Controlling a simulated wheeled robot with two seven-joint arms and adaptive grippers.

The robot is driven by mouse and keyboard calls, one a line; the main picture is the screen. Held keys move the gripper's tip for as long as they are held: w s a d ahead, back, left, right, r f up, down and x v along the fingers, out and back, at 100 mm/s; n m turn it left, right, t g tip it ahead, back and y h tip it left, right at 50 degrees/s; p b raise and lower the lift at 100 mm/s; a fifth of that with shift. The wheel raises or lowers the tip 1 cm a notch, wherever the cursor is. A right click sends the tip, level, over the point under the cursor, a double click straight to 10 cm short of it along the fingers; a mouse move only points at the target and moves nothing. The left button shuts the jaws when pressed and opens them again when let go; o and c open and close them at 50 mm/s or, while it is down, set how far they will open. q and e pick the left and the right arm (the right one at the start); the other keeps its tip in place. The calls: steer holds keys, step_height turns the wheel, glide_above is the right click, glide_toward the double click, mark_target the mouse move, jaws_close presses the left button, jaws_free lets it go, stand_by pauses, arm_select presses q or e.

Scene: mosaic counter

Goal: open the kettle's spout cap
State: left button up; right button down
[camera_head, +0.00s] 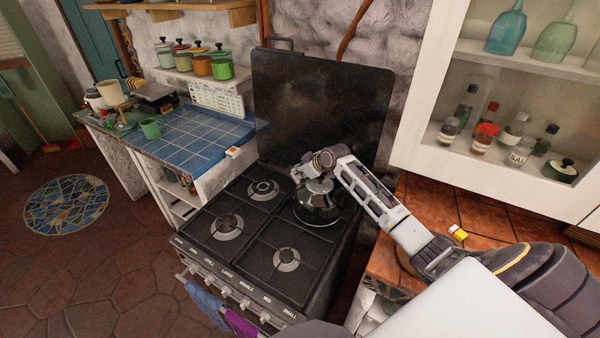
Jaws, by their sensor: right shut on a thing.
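The kettle (316,212) is a dark, shiny, rounded pot standing on the back right burner of the black stove. My right arm reaches in from the lower right. My right gripper (300,176) is at the top of the kettle, shut on part of it; the gripper covers the kettle's upper part. The exact part between the fingers is too small to tell. The spout and its cap cannot be made out. My left gripper is not in view.
The stove (225,200) has free burners to the left and front. A dark splash panel (320,105) rises behind it. A blue-tiled counter (190,140) with a green cup (150,128) lies left. A white glass-front cabinet (420,150) hangs right, near my right arm.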

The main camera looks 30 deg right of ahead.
steer(key=c, duration=1.6)
jaws_free()
steer(key=shift+v, duration=6.05)
